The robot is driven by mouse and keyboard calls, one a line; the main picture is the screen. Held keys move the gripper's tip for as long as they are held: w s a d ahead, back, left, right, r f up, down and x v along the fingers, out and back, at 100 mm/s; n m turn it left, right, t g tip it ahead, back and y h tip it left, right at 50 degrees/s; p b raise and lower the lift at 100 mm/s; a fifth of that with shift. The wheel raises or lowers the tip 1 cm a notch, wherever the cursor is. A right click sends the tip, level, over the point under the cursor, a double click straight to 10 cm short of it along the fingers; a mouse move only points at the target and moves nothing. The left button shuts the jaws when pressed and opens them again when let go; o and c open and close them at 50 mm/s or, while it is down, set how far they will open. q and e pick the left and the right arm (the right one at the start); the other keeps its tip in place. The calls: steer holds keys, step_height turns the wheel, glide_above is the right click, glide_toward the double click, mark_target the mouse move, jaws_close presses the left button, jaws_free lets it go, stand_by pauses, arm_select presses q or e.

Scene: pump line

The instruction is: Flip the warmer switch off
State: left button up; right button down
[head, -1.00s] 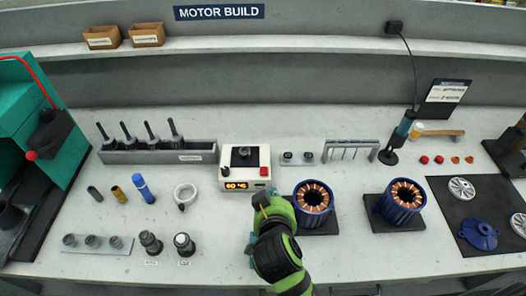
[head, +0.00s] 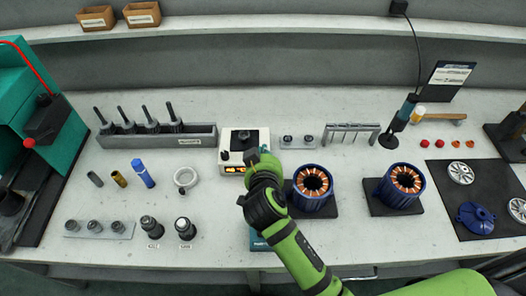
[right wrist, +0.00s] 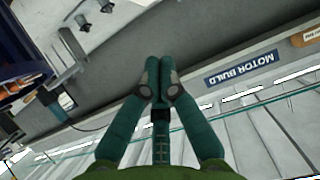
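The warmer (head: 230,143) is a white box with a dark top plate and an orange-lit display (head: 233,169) on its front. In the head view it stands left of the table's middle. My right gripper (head: 256,157) is at the warmer's front right corner, covering part of its front face; I cannot tell whether it touches. The switch is hard to make out there. In the right wrist view my right gripper (right wrist: 160,84) has its fingertips together with nothing between them. My left gripper is not in view.
Two copper-wound stators (head: 313,184) (head: 404,180) stand to the right of my right arm. A grey rack of dark tools (head: 190,141) is left of the warmer. A white ring (head: 186,178) lies in front left. A teal block (head: 260,241) is partly behind my arm.

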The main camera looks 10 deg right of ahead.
steer(key=p+x, duration=0.1)
steer(key=x, duration=0.4)
steer(key=shift+w+d, duration=0.15)
steer(key=shift+s+f, duration=0.1)
steer(key=shift+f, duration=0.5)
steer(key=shift+s+f, duration=0.15)
steer(key=shift+f, duration=0.5)
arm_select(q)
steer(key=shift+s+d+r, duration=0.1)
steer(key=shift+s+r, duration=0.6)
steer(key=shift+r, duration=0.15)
arm_select(e)
steer(key=shift+s+f, duration=0.2)
steer(key=shift+f, duration=0.6)
